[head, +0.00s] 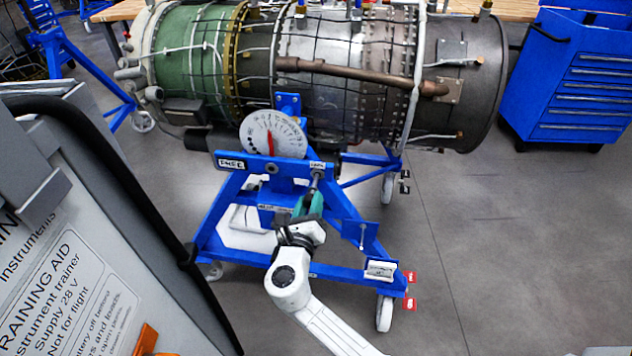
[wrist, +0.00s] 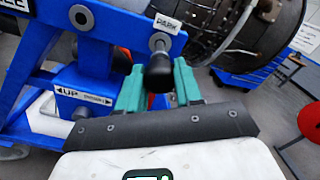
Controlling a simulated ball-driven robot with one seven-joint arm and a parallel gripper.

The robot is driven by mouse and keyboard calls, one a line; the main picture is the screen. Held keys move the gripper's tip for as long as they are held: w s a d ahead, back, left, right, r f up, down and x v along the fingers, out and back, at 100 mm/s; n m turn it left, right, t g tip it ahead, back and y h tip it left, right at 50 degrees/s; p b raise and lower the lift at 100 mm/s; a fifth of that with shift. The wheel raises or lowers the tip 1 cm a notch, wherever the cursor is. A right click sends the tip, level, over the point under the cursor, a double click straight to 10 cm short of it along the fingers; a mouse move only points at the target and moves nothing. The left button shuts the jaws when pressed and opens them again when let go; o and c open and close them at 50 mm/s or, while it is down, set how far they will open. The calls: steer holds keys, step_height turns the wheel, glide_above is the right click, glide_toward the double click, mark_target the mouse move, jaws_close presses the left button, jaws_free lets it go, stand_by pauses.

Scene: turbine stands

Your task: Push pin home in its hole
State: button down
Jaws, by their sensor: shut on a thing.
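The pin (wrist: 159,72) shows as a black knob between my green fingers in the wrist view. In the head view its grey shank (head: 315,181) reaches up to the blue crossbar just below the PARK label (wrist: 167,22). My gripper (wrist: 160,85) is shut on the knob, with one finger on each side. In the head view my gripper (head: 308,205) is in front of the stand's crossbar (head: 245,164). A metal bush (wrist: 159,42) shows right behind the knob; how deep the pin sits in it is hidden.
A second bush (wrist: 82,17) sits left in the crossbar. A round dial (head: 272,135) with a red pointer stands above it, before the turbine engine (head: 330,70). An UP label (wrist: 85,96) is on a lower blue part. A grey panel (head: 80,270) fills the near left.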

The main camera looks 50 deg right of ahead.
steer(key=shift+p+v, duration=0.6)
steer(key=shift+v, duration=1.1)
